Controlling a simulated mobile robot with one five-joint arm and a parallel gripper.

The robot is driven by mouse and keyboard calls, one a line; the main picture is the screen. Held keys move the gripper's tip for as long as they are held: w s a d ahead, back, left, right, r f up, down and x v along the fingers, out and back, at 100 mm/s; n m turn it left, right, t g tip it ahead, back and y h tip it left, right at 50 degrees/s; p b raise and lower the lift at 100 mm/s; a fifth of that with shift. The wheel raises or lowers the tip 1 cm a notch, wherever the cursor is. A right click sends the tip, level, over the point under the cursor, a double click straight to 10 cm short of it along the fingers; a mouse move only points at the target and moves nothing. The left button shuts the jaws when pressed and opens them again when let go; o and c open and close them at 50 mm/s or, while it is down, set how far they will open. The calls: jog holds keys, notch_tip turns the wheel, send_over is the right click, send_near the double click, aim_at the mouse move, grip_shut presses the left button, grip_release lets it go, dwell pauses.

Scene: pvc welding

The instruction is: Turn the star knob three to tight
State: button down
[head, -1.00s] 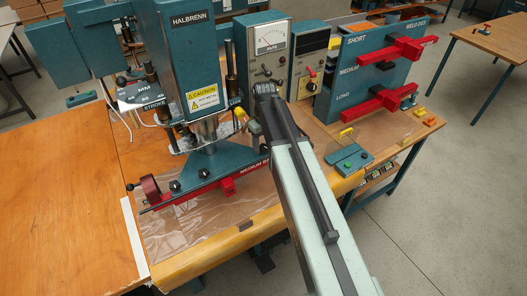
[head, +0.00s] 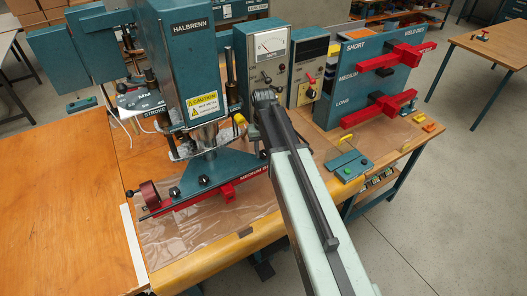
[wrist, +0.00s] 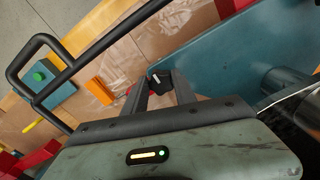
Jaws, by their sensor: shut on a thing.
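The teal welding press (head: 190,65) stands at the left of the bench in the head view. A red bar (head: 228,189) marked MEDIUM is fixed under its teal foot. Two black star knobs show on the foot, one at the left (head: 174,192) and one further right (head: 204,180). Another black knob (wrist: 158,79) with a pale mark on top shows in the wrist view beside the teal plate. My gripper (wrist: 160,88) is shut on this knob, a finger at each side. In the head view my arm hides the gripper and this knob.
Meter boxes (head: 262,58) stand behind my arm. A teal rack (head: 372,75) with red bars stands at the right. A green-button box (head: 348,168) sits near the bench's right front. The orange-brown board (head: 65,205) at left is clear.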

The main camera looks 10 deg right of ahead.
aim_at(264, 154)
jog(key=c, duration=1)
grip_release()
jog(key=shift+r, duration=0.1)
notch_tip(264, 154, up, 8)
jog(key=p, duration=0.8)
jog(key=shift+f, duration=0.2)
